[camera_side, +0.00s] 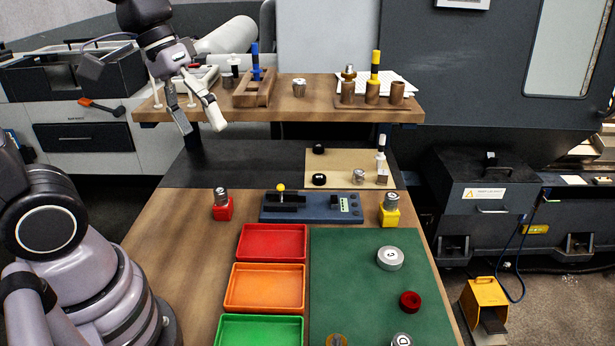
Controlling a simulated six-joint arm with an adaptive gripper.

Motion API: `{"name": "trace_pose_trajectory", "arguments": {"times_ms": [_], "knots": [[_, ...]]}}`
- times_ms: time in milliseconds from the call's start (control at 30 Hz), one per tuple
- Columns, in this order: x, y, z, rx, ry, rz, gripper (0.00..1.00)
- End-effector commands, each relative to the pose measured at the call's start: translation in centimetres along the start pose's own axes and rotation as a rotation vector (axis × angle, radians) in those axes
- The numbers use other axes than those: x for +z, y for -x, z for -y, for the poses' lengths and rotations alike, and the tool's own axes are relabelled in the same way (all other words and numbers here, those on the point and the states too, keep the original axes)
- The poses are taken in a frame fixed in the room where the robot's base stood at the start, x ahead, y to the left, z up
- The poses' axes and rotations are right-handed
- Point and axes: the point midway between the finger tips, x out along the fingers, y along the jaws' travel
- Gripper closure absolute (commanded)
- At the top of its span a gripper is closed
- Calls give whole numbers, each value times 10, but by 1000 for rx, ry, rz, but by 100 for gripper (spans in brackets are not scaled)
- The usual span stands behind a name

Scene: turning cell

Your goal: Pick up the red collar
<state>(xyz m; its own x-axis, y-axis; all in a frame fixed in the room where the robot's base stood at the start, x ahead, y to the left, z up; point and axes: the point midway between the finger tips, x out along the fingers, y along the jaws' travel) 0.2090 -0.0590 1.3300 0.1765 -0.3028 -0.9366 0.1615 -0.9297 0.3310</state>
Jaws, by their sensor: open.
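The red collar (410,301) is a small dark-red ring lying flat on the right part of the green mat (350,269), toward the front of the table. My gripper (200,124) is open and empty at the upper left, in the air near the left end of the wooden shelf. It is well away from the red collar, which stands clear with nothing touching it.
A silver collar (390,258) lies behind the red one, and another silver piece (401,339) and a brass piece (337,340) lie at the front edge. Red (272,243), orange (264,288) and green (258,331) trays line the mat's left. The raised shelf (215,112) holds several parts.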

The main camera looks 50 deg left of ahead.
Motion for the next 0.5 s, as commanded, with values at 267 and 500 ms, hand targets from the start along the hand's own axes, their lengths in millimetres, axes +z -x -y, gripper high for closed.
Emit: {"name": "trace_pose_trajectory", "arguments": {"times_ms": [267,500], "knots": [[-61,-85,-57,267,416,363,25],[-115,-186,-80,451,842,586,25]]}}
